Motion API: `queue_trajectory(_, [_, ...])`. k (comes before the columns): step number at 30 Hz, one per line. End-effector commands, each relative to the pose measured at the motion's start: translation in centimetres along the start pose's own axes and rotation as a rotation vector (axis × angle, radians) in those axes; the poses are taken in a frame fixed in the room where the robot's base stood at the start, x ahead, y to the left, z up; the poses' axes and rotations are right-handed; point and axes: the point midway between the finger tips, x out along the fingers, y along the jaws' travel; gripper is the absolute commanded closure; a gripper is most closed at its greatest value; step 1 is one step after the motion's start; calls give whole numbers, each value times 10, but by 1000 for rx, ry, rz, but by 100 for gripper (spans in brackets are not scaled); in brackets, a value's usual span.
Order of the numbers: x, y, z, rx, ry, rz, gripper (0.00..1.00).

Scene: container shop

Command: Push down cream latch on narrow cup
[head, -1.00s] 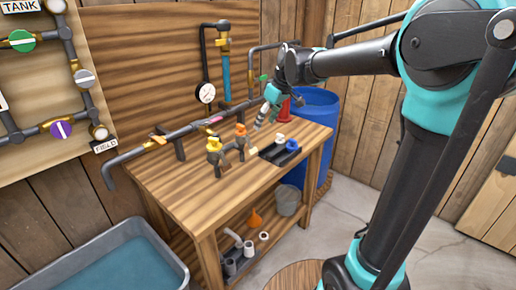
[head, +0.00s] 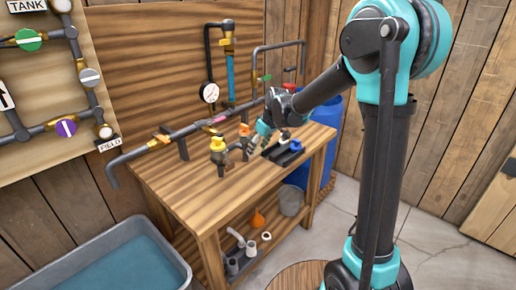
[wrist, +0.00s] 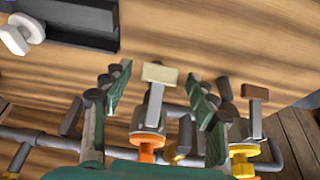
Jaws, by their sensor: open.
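The narrow cup (wrist: 150,122) is a grey fitting with an orange ring, between my fingers in the wrist view. Its cream latch (wrist: 158,73) sticks out on a grey lever toward the top of that picture. The orange top (head: 244,129) shows in the head view, but the latch there is hidden behind my gripper. My gripper (wrist: 155,88) is open, with one green finger on each side of the latch and a visible gap to both. In the head view my gripper (head: 256,141) is beside the orange-topped fitting. Contact cannot be told.
A second fitting with a yellow ring (wrist: 244,150) and brown latch (wrist: 255,92) stands just right of my right finger. A dark tray (wrist: 85,38) holds white and blue parts. A grey pipe (head: 185,131) runs behind the fittings. The bench front (head: 180,195) is clear.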

Motion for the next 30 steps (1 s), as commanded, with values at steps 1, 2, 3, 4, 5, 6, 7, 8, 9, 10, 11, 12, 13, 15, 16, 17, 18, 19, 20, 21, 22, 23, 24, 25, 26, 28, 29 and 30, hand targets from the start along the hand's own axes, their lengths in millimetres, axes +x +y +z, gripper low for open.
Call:
queue_trajectory(1, [0,0,0,0,0,0,41])
queue_trajectory(2, [0,0,0,0,0,0,41])
queue_trajectory(3, [0,0,0,0,0,0,41])
queue_trajectory(4, [0,0,0,0,0,0,41])
queue_trajectory(5, [0,0,0,0,0,0,41])
queue_trajectory(6, [0,0,0,0,0,0,41])
queue_trajectory(7, [0,0,0,0,0,0,44])
queue_trajectory(8, [0,0,0,0,0,0,48])
queue_trajectory(9, [0,0,0,0,0,0,53])
queue_trajectory(10, [0,0,0,0,0,0,56])
queue_trajectory(11, [0,0,0,0,0,0,60])
queue_trajectory(12, [0,0,0,0,0,0,65])
queue_trajectory(13, [0,0,0,0,0,0,69])
queue_trajectory(15, [0,0,0,0,0,0,77])
queue_trajectory(16, [0,0,0,0,0,0,81])
queue_trajectory(17, [0,0,0,0,0,0,85])
queue_trajectory(18, [0,0,0,0,0,0,90])
queue_trajectory(19, [0,0,0,0,0,0,91])
queue_trajectory(20, [0,0,0,0,1,0,91])
queue_trajectory(21, [0,0,0,0,7,0,91])
queue_trajectory(22, [1,0,0,1,18,0,91])
queue_trajectory(23, [2,0,0,1,34,0,91])
queue_trajectory(24, [4,0,1,1,60,0,91])
queue_trajectory(25, [4,1,0,2,85,0,91])
queue_trajectory(26, [6,1,1,2,109,0,91])
queue_trajectory(28, [8,0,-1,2,161,0,91])
queue_trajectory(29, [9,0,-1,1,179,-1,91])
queue_trajectory(30, [10,0,-2,1,200,0,91])
